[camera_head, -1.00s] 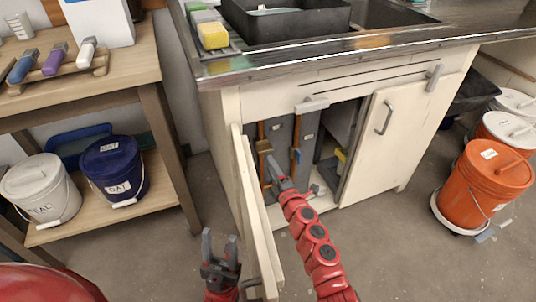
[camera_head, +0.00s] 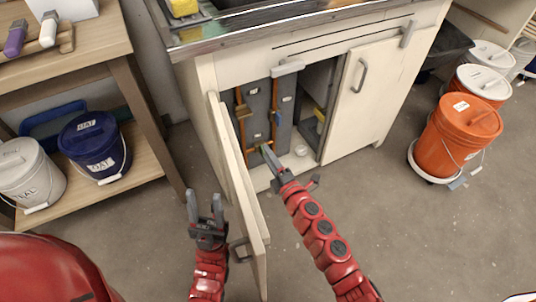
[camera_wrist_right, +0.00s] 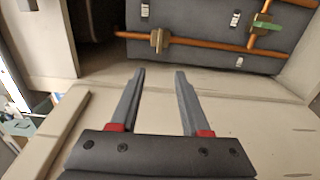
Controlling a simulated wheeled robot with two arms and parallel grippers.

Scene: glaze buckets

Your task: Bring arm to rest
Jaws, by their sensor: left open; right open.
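My left gripper (camera_head: 205,212) is open and empty in the head view, beside the opened left cabinet door (camera_head: 236,190). My right arm reaches toward the open cabinet under the sink. My right gripper (camera_head: 272,166) is at the cabinet opening in the head view. In the right wrist view my right gripper (camera_wrist_right: 155,82) shows two parted fingers with nothing between them. Beyond its fingertips are copper pipes (camera_wrist_right: 202,42) with a brass valve (camera_wrist_right: 160,40) and a green-handled valve (camera_wrist_right: 264,25), on a dark grey panel (camera_wrist_right: 203,18).
The right cabinet door (camera_head: 362,100) is closed. An orange bucket (camera_head: 455,140) stands on a wheeled base at the right. A shelf at the left holds a blue bucket (camera_head: 95,145) and a grey bucket (camera_head: 28,172). The floor (camera_head: 420,240) at the lower right is clear.

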